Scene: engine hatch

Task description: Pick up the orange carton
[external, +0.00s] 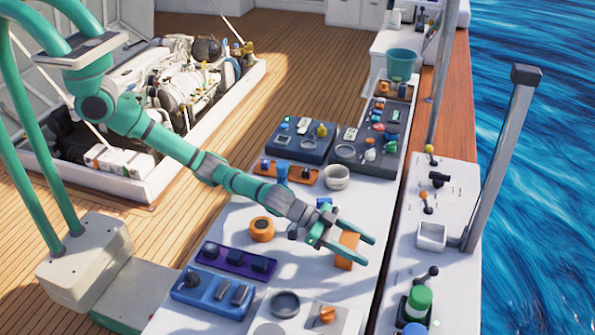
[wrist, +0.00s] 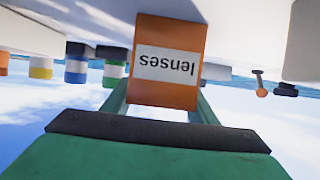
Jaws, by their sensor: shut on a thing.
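The orange carton (external: 347,250) is between the two green fingers of my gripper (external: 358,250), over the right part of the white worktop in the external view. In the wrist view the carton (wrist: 168,90) is large and central, with a white label reading "lenses" upside down. The fingers run along its two sides, and my gripper is shut on it. Whether the carton's base touches the worktop or is just clear of it I cannot tell.
An orange round pot (external: 262,229), a purple tray (external: 237,261) and a blue tray (external: 212,294) lie left of my gripper. A white bowl (external: 337,177) stands behind. A grey post (external: 500,155) rises at the right. The worktop around the carton is fairly clear.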

